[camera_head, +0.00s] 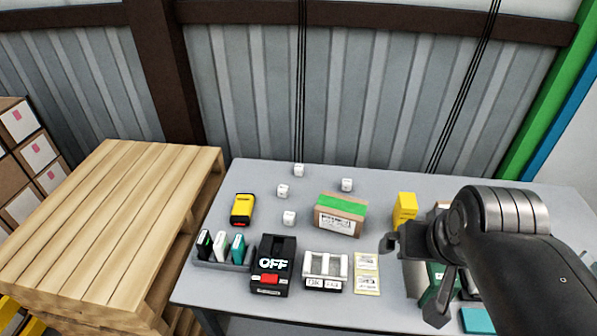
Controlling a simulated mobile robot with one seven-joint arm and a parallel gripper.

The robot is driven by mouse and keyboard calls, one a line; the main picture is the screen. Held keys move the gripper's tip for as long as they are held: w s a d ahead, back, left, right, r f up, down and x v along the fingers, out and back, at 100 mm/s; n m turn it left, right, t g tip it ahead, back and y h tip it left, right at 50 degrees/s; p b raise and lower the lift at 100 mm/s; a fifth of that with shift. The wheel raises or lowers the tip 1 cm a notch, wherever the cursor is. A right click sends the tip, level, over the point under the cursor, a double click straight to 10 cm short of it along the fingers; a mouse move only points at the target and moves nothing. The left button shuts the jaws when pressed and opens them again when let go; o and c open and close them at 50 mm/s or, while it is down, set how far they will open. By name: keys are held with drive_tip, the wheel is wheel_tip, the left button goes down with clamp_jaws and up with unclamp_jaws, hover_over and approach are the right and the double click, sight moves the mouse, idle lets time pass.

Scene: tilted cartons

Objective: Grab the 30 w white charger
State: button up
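Several small white cube-shaped chargers stand apart on the grey table. One is at the back (299,170), one is just below it to the left (283,191), one is nearer the front (289,217), and one is to the right (347,185) behind the brown carton. Their markings are too small to read, so I cannot tell which is the 30 W one. My gripper (413,280) is over the right part of the table, to the right of all the chargers. Its two fingers are spread apart, with nothing seen held between them.
The grey table (215,285) also holds a green-taped carton (340,215), a yellow device (242,209), a yellow box (404,208), a black "OFF" box (273,265), a clear-topped box (326,270) and a tray of upright packs (238,266). Wooden pallets (110,220) stand left. My arm covers the right side.

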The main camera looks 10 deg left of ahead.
drive_tip(key=shift+c, duration=0.4)
drive_tip(key=c, duration=0.9)
drive_tip(key=shift+w, duration=0.1)
